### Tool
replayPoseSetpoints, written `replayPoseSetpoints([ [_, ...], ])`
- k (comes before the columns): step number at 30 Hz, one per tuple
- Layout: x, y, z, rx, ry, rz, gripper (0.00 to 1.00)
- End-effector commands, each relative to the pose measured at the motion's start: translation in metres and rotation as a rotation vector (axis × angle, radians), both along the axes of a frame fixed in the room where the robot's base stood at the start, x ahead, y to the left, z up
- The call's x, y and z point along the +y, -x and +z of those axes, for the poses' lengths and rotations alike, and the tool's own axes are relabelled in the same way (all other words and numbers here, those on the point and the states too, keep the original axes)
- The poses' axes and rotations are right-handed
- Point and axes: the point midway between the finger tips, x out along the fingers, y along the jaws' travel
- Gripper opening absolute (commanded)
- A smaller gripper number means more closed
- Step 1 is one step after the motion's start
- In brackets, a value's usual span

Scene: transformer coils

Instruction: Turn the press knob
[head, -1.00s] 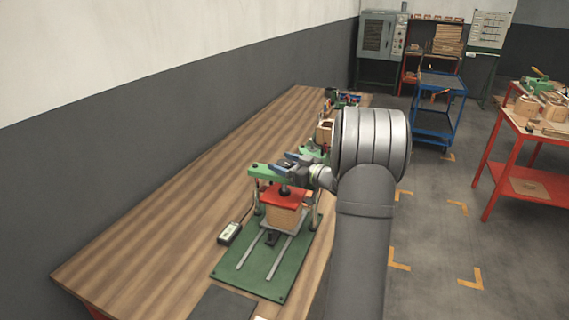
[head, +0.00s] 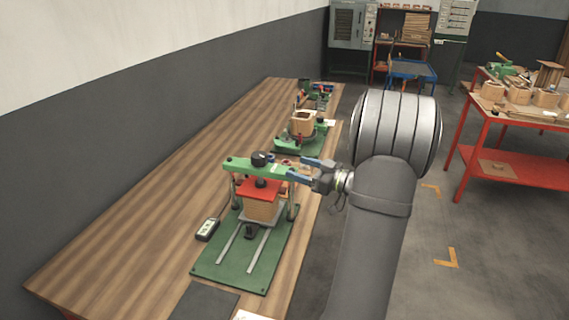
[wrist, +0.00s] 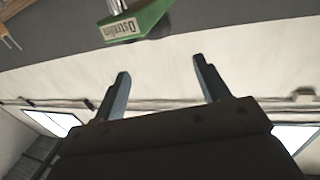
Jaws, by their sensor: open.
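The press stands on a green base plate (head: 215,264) on the wooden bench in the head view. Its black knob (head: 262,158) sits on top of the green crossbar (head: 238,167). Below the crossbar a red plate (head: 261,189) rests on a wooden block (head: 261,208). My gripper (head: 307,169) is at the right end of the crossbar, apart from the knob, with its fingers pointing left. In the wrist view my gripper (wrist: 163,85) is open and empty between its fingers. A green bar end with a label (wrist: 138,22) shows beyond the fingertips there.
A small meter (head: 207,229) lies left of the press. A second green fixture with a wooden coil form (head: 302,123) stands farther back on the bench (head: 140,220). A red table (head: 510,160) is at the right.

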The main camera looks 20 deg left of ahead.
Motion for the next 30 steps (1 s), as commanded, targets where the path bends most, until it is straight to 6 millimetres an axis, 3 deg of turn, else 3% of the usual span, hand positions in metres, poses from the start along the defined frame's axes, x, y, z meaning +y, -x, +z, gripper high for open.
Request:
replayPoseSetpoints([
  [6,-0.02,0.005,0.0,0.0,0.0,-0.001,0.68],
  [20,-0.021,0.006,0.001,0.029,-0.001,0.006,0.68],
  [23,-0.017,0.006,0.004,0.115,-0.002,0.022,0.68],
  [30,-0.004,0.008,0.014,0.5,0.01,0.058,0.68],
])
